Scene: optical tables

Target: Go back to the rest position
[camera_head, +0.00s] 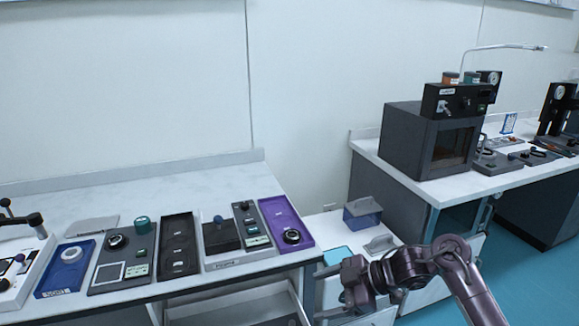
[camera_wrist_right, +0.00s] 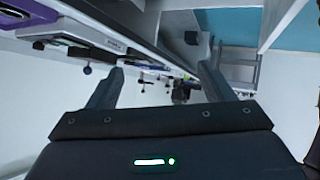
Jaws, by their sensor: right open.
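My right gripper (camera_head: 328,291) is in front of the right end of the left bench, at the lower middle of the head view. Its dark purple arm comes in from the lower right. The right wrist view shows its two fingers (camera_wrist_right: 160,82) spread apart with nothing between them, so it is open and empty. My left gripper is in neither view.
The left bench (camera_head: 180,186) holds a blue tray (camera_head: 66,268), a black tray (camera_head: 179,245) and a purple tray (camera_head: 285,224). A dark oven-like box (camera_head: 405,140) stands on the right bench (camera_head: 395,172). Teal floor (camera_head: 500,275) is open at right.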

